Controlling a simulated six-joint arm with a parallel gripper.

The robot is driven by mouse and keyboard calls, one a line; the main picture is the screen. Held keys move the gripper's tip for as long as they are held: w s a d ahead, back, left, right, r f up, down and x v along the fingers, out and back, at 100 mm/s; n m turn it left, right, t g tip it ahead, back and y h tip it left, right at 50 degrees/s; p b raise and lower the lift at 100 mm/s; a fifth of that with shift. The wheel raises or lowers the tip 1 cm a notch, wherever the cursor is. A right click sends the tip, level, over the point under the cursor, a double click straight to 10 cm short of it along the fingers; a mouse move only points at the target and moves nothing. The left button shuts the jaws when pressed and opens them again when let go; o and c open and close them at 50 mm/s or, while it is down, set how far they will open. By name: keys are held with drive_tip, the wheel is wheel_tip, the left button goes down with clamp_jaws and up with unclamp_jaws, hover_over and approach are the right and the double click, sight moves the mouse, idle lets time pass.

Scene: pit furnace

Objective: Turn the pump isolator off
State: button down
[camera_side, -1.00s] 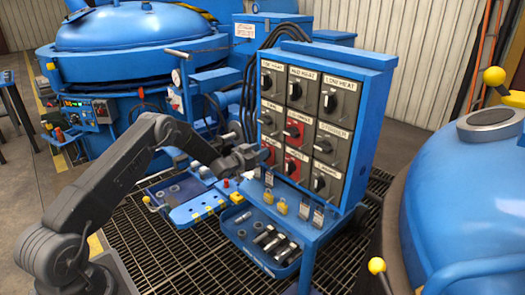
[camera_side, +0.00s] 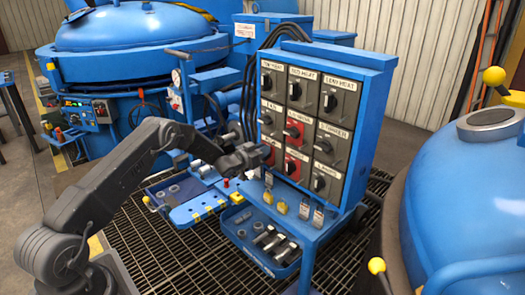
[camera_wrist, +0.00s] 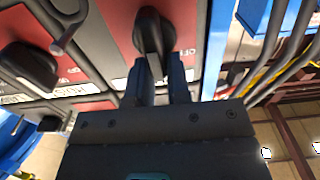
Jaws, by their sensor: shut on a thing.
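The blue switch cabinet (camera_side: 362,120) holds a grid of rotary switches on grey and red plates. My gripper (camera_side: 265,152) is at the lower-left switch of the grid and covers most of it and its label in the side view. In the wrist view, a black rotary knob (camera_wrist: 152,32) stands on a red plate, with an "OFF" mark partly visible to its right. My gripper (camera_wrist: 156,68) is shut on this knob, one finger on each side. I cannot read a pump isolator label.
Another black knob (camera_wrist: 28,68) on a red plate is close by in the wrist view. A blue furnace lid (camera_side: 465,185) stands at the right.

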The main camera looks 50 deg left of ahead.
drive_tip(key=shift+n, duration=0.3)
drive_tip(key=n, duration=0.3)
drive_tip(key=a+n, duration=0.1)
drive_tip(key=n, duration=0.2)
drive_tip(key=a+f+n, duration=0.1)
drive_tip(key=n, duration=0.6)
drive_tip(key=shift+a+f+n, duration=0.25)
drive_tip(key=shift+f+n, duration=0.05)
drive_tip(key=shift+f, duration=0.1)
drive_tip(key=shift+f+n, duration=0.2)
drive_tip(key=shift+n, duration=0.7)
drive_tip(key=shift+f+n, duration=0.2)
drive_tip(key=shift+n, duration=0.7)
drive_tip(key=c, duration=1.1)
unclamp_jaws()
drive_tip(key=shift+s+a+f, duration=0.1)
drive_tip(key=shift+s, duration=0.05)
